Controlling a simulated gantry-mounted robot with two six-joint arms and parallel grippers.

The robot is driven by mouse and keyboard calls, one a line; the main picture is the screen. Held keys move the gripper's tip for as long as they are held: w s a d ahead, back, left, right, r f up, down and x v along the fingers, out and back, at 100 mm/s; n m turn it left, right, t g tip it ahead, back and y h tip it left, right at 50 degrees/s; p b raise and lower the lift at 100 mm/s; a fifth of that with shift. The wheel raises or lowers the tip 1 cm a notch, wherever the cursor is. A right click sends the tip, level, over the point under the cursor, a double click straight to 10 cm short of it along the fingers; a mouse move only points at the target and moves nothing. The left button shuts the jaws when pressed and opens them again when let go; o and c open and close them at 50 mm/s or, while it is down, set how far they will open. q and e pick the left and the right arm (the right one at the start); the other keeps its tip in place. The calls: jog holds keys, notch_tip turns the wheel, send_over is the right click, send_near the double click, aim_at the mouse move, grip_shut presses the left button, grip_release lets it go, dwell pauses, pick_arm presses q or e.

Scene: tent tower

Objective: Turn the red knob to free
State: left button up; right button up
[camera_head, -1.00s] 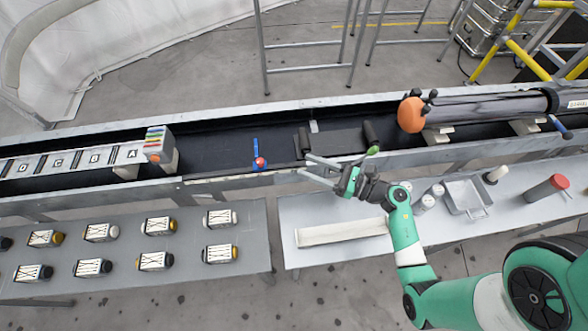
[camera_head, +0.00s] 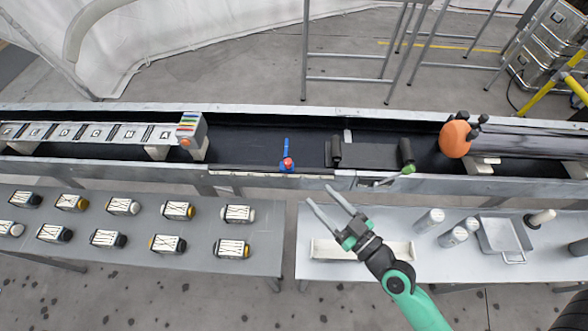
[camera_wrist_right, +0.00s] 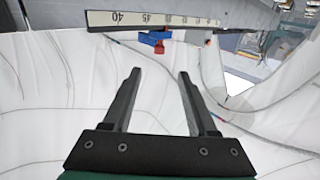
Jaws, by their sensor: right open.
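The red knob (camera_head: 288,162) sits on a blue base at the front rim of the long trough, with a blue bar (camera_head: 286,145) behind it. It also shows small in the right wrist view as a red piece (camera_wrist_right: 160,48) under a blue part, beyond the fingertips. My right gripper (camera_head: 319,195) is open and empty, in front of the trough and to the right of the knob. In the right wrist view its two fingers (camera_wrist_right: 159,72) are spread with nothing between them. My left gripper is not in view.
A graduated scale strip (camera_wrist_right: 150,19) runs beside the knob. A black roller carriage (camera_head: 370,152) and an orange ball-like part (camera_head: 455,139) lie right of the knob in the trough. Lettered blocks (camera_head: 90,132) are at left. Tables with striped blocks (camera_head: 178,210) and canisters (camera_head: 452,237) stand in front.

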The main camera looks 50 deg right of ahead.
jog(key=p, duration=0.2)
send_near(291, 165)
jog(key=w, duration=0.4)
jog(key=w+p, duration=0.1)
jog(key=w, duration=0.1)
jog(key=w+d, duration=0.1)
jog(key=w, duration=0.1)
jog(key=shift+w+d+r, duration=0.15)
jog(key=shift+w, duration=0.2)
grip_shut()
